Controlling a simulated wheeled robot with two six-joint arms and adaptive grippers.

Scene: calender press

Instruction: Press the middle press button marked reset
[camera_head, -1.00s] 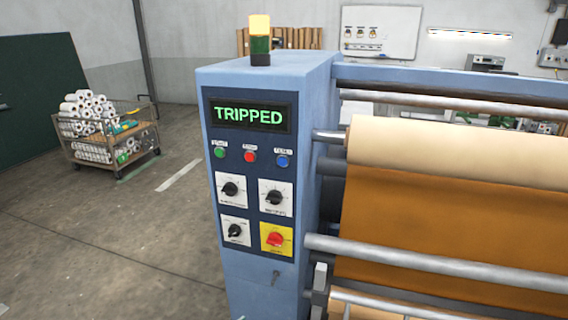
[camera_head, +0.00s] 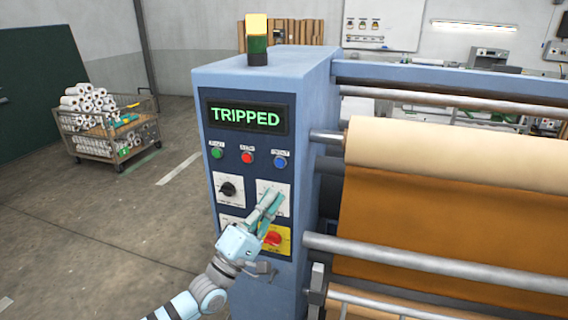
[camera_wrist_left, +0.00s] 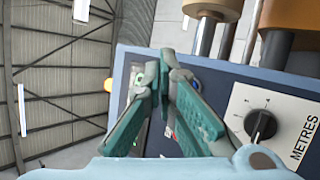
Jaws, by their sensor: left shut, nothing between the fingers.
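The press's blue control panel (camera_head: 236,160) faces me, its display (camera_head: 248,117) reading TRIPPED. Below the display sit a green button (camera_head: 217,153), a red button (camera_head: 247,157) in the middle and a blue button (camera_head: 280,161) at the right. Their small labels are too small to read surely. My left gripper (camera_head: 273,196) is shut and empty, its fingertips below the buttons, in front of the upper right dial (camera_head: 264,187), which they partly hide. Its closed fingers (camera_wrist_left: 166,62) also show in the left wrist view. I cannot tell whether they touch the panel. My right gripper is out of view.
A dial marked METRES (camera_wrist_left: 262,125) is beside the fingers in the wrist view. A black dial (camera_head: 229,189) and a red-and-yellow switch (camera_head: 274,238) are near the gripper. Rollers (camera_head: 440,150) lie right of the cabinet. A cart (camera_head: 110,135) stands far left on open floor.

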